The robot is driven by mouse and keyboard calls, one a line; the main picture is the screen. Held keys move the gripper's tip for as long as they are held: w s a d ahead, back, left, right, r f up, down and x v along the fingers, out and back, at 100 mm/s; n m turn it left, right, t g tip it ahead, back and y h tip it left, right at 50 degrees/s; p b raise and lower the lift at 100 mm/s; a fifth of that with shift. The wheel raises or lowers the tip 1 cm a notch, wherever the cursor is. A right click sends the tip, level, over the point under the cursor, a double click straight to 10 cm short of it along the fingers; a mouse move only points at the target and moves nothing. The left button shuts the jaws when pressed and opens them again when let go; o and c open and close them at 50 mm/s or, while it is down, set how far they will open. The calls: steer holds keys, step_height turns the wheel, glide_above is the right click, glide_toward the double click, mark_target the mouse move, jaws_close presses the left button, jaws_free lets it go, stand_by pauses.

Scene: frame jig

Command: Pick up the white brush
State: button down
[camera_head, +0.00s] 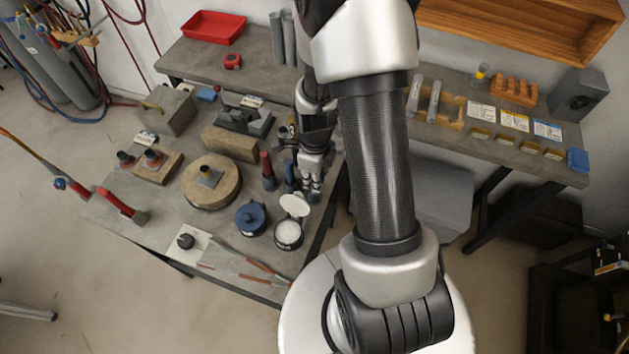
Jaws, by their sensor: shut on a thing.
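My gripper (313,182) is at the right edge of the low grey table, pointing down. It is shut on a slim upright thing, which I take to be the white brush; the fingers hide most of it. A dark end (314,198) shows just below the fingertips. I cannot tell whether that end touches the table. A blue-handled brush (289,175) stands upright just left of my gripper, and a red-handled one (267,168) stands further left.
An open tin with white contents (288,234), its pale lid (294,205) and a blue pot (250,217) stand close in front. A round wooden block (211,182) lies left. A workbench (440,130) runs behind. My arm hides part of the right side.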

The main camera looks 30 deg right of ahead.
steer(key=shift+r, duration=0.15)
step_height(320, 180, up, 20)
steer(key=p, duration=0.4)
steer(key=shift+p, duration=0.35)
stand_by(0.4)
